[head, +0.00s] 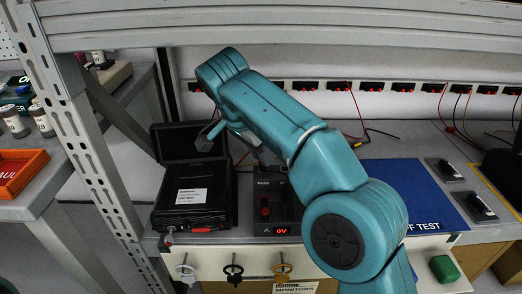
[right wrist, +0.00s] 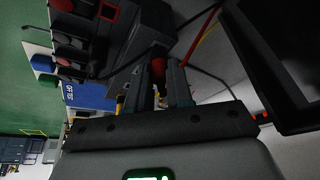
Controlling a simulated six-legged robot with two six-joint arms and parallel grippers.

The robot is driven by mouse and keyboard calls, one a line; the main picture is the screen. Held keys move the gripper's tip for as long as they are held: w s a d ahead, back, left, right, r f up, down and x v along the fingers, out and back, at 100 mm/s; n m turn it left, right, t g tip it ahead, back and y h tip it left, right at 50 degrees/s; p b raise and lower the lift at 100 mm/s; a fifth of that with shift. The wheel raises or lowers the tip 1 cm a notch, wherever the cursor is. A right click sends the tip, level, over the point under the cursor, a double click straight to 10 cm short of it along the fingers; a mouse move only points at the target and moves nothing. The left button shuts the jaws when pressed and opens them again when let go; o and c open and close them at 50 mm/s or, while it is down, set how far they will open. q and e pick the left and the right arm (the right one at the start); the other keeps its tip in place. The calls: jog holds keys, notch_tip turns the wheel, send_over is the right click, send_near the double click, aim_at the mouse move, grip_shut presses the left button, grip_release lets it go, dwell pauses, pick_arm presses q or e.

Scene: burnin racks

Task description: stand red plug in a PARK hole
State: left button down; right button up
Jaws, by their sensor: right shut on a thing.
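My right gripper (head: 213,132) reaches in over the black open case and the black meter. In the right wrist view the right gripper (right wrist: 160,88) is shut on the red plug (right wrist: 158,68), which sits between its two fingers. In the head view I cannot make out the plug, as my arm and gripper cover that spot. The black unit (head: 280,192) with small white lettering stands right of the case, partly behind my arm. Its lettering and any PARK holes are too small or hidden to read. My left gripper is not in view.
The black case (head: 190,212) stands open on the bench, left of the unit. A red display (head: 282,230) reads 0V. A blue mat (head: 412,190) lies to the right. A row of sockets with leads (head: 340,86) runs along the back wall. A metal post (head: 85,150) stands left.

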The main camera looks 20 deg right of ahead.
jog(key=shift+f, duration=0.15)
jog(key=o, duration=1.3)
jog(key=shift+o, duration=0.2)
